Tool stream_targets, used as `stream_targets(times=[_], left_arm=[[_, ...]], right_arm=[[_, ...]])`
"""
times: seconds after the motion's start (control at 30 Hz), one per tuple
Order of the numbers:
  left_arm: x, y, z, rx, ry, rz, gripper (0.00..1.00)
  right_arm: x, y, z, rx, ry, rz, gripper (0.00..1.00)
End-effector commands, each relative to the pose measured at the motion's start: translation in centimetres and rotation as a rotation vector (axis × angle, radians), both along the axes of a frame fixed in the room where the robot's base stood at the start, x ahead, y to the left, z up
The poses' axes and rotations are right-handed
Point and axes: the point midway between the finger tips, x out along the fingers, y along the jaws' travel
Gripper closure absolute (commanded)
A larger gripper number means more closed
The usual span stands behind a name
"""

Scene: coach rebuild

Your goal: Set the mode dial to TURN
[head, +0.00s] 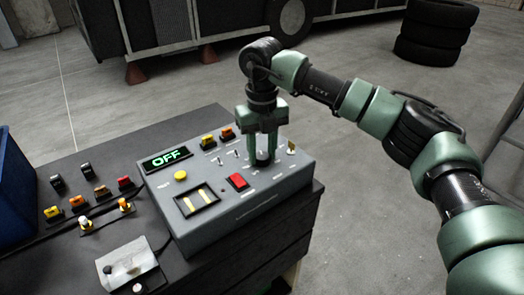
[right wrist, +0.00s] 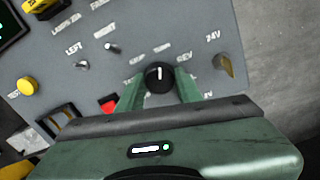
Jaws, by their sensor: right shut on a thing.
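The grey control box (head: 240,205) stands on the dark bench, and its small display (head: 166,158) reads OFF in green. The mode dial is a round black knob (right wrist: 159,72) with a white pointer mark, which points up in the right wrist view. My right gripper (head: 263,150) comes down from above and is shut on the dial, with one green finger on each side of it; it also shows in the right wrist view (right wrist: 160,84). Labels ring the dial, but most are too blurred or covered to read. My left gripper is not in view.
Several loose switches and a blue bin (head: 14,190) are on the left. Open floor lies right of the bench.

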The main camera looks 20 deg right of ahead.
Motion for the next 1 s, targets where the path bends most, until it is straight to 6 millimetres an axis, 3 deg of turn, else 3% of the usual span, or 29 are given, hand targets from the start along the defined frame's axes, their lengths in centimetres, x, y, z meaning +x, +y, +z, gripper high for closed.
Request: stream_targets(times=[0.03,0.07,0.1,0.13,0.57,1.0], left_arm=[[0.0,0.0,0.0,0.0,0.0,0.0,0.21],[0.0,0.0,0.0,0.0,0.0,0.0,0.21],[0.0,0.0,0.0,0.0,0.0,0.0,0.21],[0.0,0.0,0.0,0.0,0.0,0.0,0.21],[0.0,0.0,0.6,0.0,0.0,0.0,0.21],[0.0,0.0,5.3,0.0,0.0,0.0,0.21]], right_arm=[[0.2,-0.1,0.3,0.002,-0.009,-0.002,1.0],[0.2,-0.1,0.3,0.002,-0.009,-0.002,0.59],[0.2,-0.1,0.3,0.002,-0.009,-0.002,0.48],[0.2,0.0,0.3,0.002,-0.009,-0.002,0.43],[0.1,0.0,0.9,0.001,-0.003,0.001,0.43],[0.1,-0.1,7.6,0.0,-0.005,-0.001,0.43]])
